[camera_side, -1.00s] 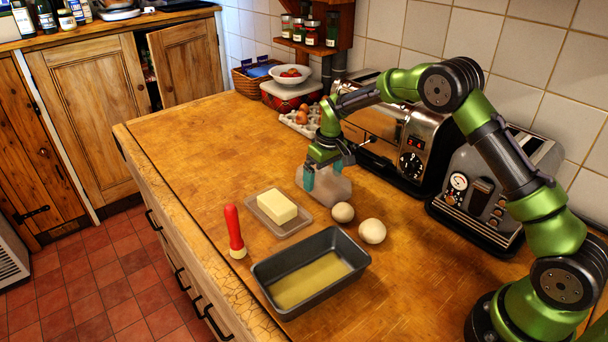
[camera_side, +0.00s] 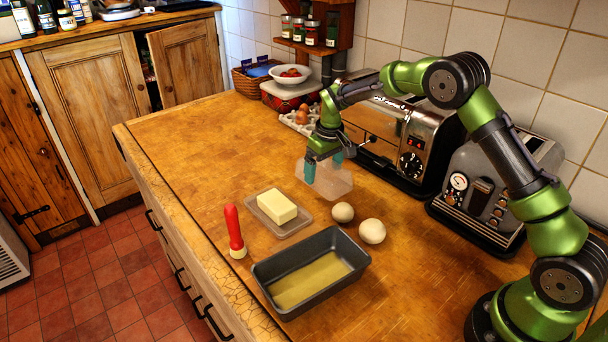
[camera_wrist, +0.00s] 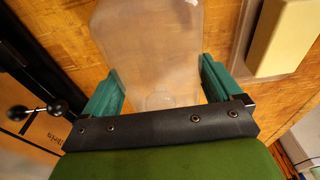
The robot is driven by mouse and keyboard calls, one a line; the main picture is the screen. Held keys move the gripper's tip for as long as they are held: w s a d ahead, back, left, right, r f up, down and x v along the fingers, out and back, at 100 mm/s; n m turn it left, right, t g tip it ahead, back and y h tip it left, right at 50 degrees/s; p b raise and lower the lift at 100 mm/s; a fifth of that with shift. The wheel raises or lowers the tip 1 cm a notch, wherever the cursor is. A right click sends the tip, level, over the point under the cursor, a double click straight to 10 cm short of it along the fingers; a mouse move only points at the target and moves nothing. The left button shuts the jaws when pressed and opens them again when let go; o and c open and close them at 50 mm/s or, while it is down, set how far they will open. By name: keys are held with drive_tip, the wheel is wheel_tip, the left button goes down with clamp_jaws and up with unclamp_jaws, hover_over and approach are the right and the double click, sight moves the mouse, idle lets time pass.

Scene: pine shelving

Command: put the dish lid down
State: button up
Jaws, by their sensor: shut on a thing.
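My gripper (camera_side: 323,171) is shut on the dish lid (camera_side: 331,184), a clear, see-through cover. The lid hangs between the teal fingers and looks a little above the worktop, behind the dough balls. In the wrist view the lid (camera_wrist: 150,50) fills the middle, between both fingers (camera_wrist: 160,88). The butter (camera_side: 277,206) is a pale yellow block on a shallow clear dish (camera_side: 296,224), left of and nearer than the lid. The butter (camera_wrist: 285,38) and part of its dish (camera_wrist: 246,40) also show at the wrist view's right.
Two dough balls (camera_side: 372,231) sit on the worktop, right of the butter dish. A grey loaf tin (camera_side: 357,259) and a red-handled brush (camera_side: 234,229) lie nearer. A toaster (camera_side: 411,142) stands behind the lid. The worktop (camera_side: 205,150) is clear at left.

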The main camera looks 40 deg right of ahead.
wheel_tip(320, 180, up, 6)
drive_tip(key=shift+a+r, duration=0.15)
drive_tip(key=shift+r, duration=0.1)
drive_tip(key=r+n, duration=0.1)
drive_tip(key=r, duration=0.1)
hover_over(276, 201)
drive_tip(key=shift+m, duration=0.5)
wheel_tip(276, 201, down, 10)
drive_tip(key=shift+f, duration=0.15)
drive_tip(key=o, duration=0.9)
drive_tip(key=shift+f, duration=0.15)
drive_tip(key=shift+c, duration=0.2)
